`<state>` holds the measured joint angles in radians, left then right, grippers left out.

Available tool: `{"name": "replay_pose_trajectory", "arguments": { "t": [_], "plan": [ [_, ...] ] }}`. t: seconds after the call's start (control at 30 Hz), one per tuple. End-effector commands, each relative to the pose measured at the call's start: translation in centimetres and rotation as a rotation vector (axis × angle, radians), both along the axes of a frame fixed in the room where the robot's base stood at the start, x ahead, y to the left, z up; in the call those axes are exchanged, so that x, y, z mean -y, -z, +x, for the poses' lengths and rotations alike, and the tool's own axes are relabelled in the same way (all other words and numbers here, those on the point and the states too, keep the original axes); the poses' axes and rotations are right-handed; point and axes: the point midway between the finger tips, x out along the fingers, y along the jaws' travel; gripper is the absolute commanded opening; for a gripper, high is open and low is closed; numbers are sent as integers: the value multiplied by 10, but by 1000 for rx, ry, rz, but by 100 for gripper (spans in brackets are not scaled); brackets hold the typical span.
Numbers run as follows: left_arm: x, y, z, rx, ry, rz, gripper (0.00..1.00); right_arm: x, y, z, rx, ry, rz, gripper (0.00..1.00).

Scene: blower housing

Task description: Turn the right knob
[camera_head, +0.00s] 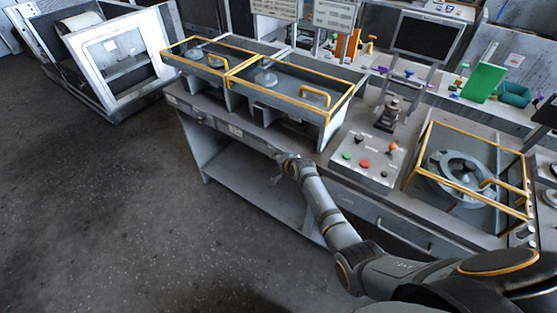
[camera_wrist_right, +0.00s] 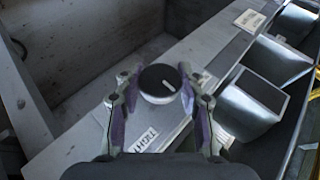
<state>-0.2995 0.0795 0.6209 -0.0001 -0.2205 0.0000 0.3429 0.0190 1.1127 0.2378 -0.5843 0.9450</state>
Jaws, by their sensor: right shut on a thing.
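In the right wrist view, the right knob (camera_wrist_right: 158,86) is a round dark knob with a pale rim and a light pointer mark. It stands on the grey front rail of the bench, and a printed label (camera_wrist_right: 144,141) lies close to it. My right gripper (camera_wrist_right: 160,80) has one finger on each side of the knob and is shut on it. In the head view, my right gripper (camera_head: 288,160) is at the bench's front edge, and the knob is hidden there by the gripper. My left gripper is not in view.
Glass-lidded bins with yellow frames (camera_head: 281,92) stand above the front rail. A control panel with coloured buttons (camera_head: 365,160) is to the right of my right gripper, with a yellow-framed fixture (camera_head: 430,120) beyond. Open grey floor (camera_head: 110,210) lies at the left.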

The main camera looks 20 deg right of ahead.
Motion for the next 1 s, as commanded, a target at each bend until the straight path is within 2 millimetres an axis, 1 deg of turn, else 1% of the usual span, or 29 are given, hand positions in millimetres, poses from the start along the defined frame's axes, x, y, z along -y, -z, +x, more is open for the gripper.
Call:
{"name": "replay_pose_trajectory", "arguments": {
  "t": [0.23, 0.27, 0.43, 0.77, 0.87, 1.0],
  "plan": [
    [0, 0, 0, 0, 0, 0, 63, 0, 1, 0, -1, 0, 0, 7],
    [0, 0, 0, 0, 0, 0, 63, 0, 1, 0, -1, 0, 0, 40],
    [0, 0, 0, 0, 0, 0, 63, 0, 1, 0, -1, 0, 0, 63],
    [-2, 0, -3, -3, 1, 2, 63, 0, -1, -1, 1, 0, 0, 63],
    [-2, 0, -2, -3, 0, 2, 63, 2, -5, -7, 1, -1, 0, 63],
    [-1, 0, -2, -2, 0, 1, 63, 4, -19, -26, 1, 0, -3, 63]
  ]
}}
